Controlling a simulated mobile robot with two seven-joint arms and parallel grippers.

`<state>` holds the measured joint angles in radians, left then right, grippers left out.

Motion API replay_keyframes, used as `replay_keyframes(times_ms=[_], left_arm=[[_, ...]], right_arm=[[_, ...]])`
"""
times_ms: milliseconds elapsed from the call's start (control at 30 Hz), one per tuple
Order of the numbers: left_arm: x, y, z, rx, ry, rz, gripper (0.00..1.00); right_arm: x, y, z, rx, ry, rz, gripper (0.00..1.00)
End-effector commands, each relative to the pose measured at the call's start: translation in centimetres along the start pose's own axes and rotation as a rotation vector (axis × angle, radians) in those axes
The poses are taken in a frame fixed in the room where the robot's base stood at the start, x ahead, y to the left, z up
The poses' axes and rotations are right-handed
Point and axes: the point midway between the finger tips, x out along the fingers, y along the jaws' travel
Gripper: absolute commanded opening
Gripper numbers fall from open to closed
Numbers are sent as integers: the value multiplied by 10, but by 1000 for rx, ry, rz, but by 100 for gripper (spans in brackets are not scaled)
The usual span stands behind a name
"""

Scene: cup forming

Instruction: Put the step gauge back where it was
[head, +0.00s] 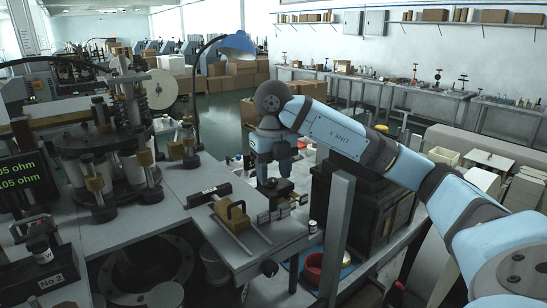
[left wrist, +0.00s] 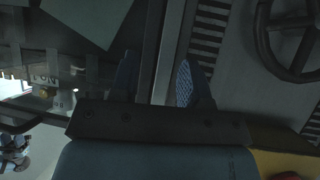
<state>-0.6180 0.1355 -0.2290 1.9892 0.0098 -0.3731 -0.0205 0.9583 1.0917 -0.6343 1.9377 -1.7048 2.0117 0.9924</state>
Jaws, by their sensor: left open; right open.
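My right gripper (head: 274,190) points straight down over the right part of the grey bench and is open. Just below it is a short row of small metal cylinders (head: 282,209) on the bench, which may be the step gauge; the gripper partly hides it, and I cannot tell whether they touch.
A forming machine (head: 120,150) stands at the left of the bench (head: 185,185). A dark box-like unit (head: 365,215) and a grey post (head: 337,235) stand to the right. A red ring (head: 313,268) lies lower down. In the left wrist view a handwheel (left wrist: 290,45) is at the right.

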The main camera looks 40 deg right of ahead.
Motion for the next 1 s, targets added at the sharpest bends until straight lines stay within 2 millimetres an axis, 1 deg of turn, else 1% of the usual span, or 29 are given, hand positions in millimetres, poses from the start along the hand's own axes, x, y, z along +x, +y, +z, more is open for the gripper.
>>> replay_keyframes(times_ms=[33, 100, 200, 333, 500, 1000], left_arm=[[-2, 0, -3, 1, 1, 0, 43], [-2, 0, -4, 1, 2, -1, 43], [-3, 0, -6, 2, 4, -1, 43], [-4, -2, -8, 2, 6, -4, 43], [-4, -3, -8, 3, 6, -7, 43], [-4, -2, -6, 1, 3, -6, 43]], right_arm=[[-11, -1, 1, 1, -5, -1, 48], [-20, -1, 1, 2, -3, -1, 48], [-31, 0, 1, 2, -2, 0, 48], [-40, 0, 1, 2, -1, -1, 48], [-43, 0, 0, 2, 1, 0, 48], [-43, 0, 0, 1, 1, 0, 48]])
